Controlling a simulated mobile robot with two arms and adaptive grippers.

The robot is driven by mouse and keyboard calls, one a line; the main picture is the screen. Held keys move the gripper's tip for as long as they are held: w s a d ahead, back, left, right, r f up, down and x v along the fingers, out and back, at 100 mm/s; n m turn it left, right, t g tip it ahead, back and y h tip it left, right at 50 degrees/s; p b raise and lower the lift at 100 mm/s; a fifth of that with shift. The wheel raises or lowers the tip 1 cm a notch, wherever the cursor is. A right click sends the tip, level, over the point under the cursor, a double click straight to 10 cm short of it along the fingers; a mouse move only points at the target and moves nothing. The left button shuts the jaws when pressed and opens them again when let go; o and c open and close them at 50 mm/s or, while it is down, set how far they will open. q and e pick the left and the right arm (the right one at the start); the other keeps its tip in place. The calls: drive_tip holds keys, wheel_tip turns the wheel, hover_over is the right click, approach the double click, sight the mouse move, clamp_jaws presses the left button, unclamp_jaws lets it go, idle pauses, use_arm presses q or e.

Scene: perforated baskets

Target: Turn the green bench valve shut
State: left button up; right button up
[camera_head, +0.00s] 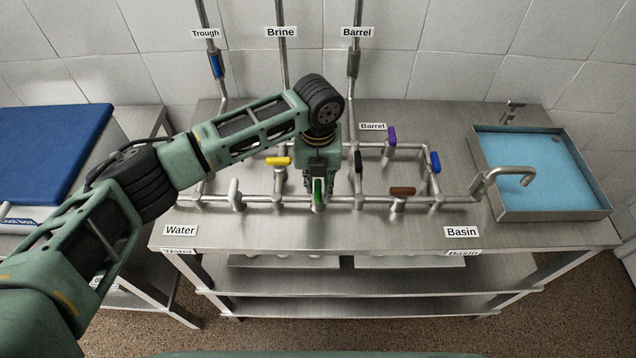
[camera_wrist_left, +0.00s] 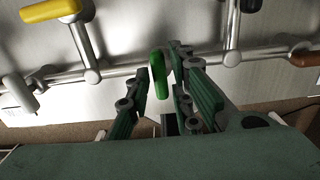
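The green bench valve sits on the front pipe of the bench manifold. Its green handle (camera_wrist_left: 159,72) shows in the left wrist view, lying roughly across the pipe's line. In the head view the green handle (camera_head: 318,187) is partly hidden by my gripper. My left gripper (camera_head: 318,198) reaches down over this valve from above. In the left wrist view the fingers of my left gripper (camera_wrist_left: 165,85) are apart, one on each side of the handle. I see no clear contact with it. My right gripper is not in view.
Close neighbours on the pipes are a yellow handle (camera_head: 278,161), a white one (camera_head: 233,190), a black one (camera_head: 358,161), a brown one (camera_head: 402,191), a blue one (camera_head: 435,162) and a purple one (camera_head: 392,136). A basin (camera_head: 497,214) of blue water stands at right. The front bench top is clear.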

sight(319, 188)
use_arm(q)
drive_tip(key=shift+o, duration=0.9)
drive_tip(key=shift+f, duration=0.1)
wheel_tip(319, 188, up, 12)
drive_tip(key=shift+s+f, duration=0.1)
